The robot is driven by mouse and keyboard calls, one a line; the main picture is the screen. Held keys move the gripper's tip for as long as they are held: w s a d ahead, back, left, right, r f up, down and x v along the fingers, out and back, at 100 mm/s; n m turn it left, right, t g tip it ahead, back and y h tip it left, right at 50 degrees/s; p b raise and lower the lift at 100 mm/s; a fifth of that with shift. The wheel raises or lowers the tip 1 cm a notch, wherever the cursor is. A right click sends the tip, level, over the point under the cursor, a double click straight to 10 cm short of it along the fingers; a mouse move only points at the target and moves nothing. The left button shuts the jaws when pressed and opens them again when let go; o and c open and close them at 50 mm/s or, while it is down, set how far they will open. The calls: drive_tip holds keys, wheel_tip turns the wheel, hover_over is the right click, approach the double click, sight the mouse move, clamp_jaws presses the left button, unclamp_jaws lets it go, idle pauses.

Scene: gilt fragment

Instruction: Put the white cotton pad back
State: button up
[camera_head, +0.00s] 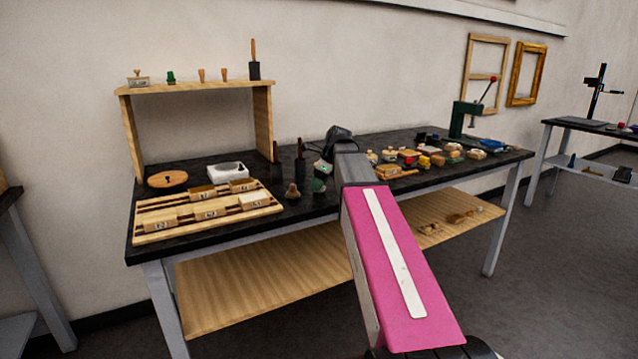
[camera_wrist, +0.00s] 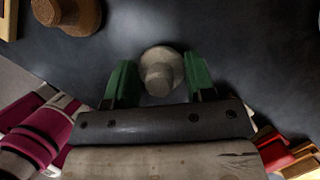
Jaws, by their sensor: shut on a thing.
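The white cotton pad (camera_wrist: 160,68), a pale rounded piece with a knob, sits between the two green fingers of my gripper (camera_wrist: 160,84) in the wrist view. My gripper is shut on it over the black bench top. I cannot tell whether the pad touches the bench. In the head view my gripper (camera_head: 319,184) is low at the middle of the bench, mostly hidden by my arm, and I cannot make out the pad there. A brown knobbed pad (camera_head: 292,191) stands just left of it and also shows in the wrist view (camera_wrist: 76,14).
A wooden rack (camera_head: 150,238) with several labelled blocks, a white dish (camera_head: 228,168) and a round brown lid (camera_head: 167,179) are at left. Dark upright holders (camera_head: 277,172) stand behind my gripper. Several wooden and red stamps (camera_head: 408,155) crowd the right. A wooden shelf (camera_head: 190,87) rises behind.

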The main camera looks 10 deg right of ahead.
drive_tip(key=shift+f, duration=0.15)
drive_tip(key=o, duration=0.9)
drive_tip(key=v, duration=1.2)
drive_tip(key=shift+r, duration=0.25)
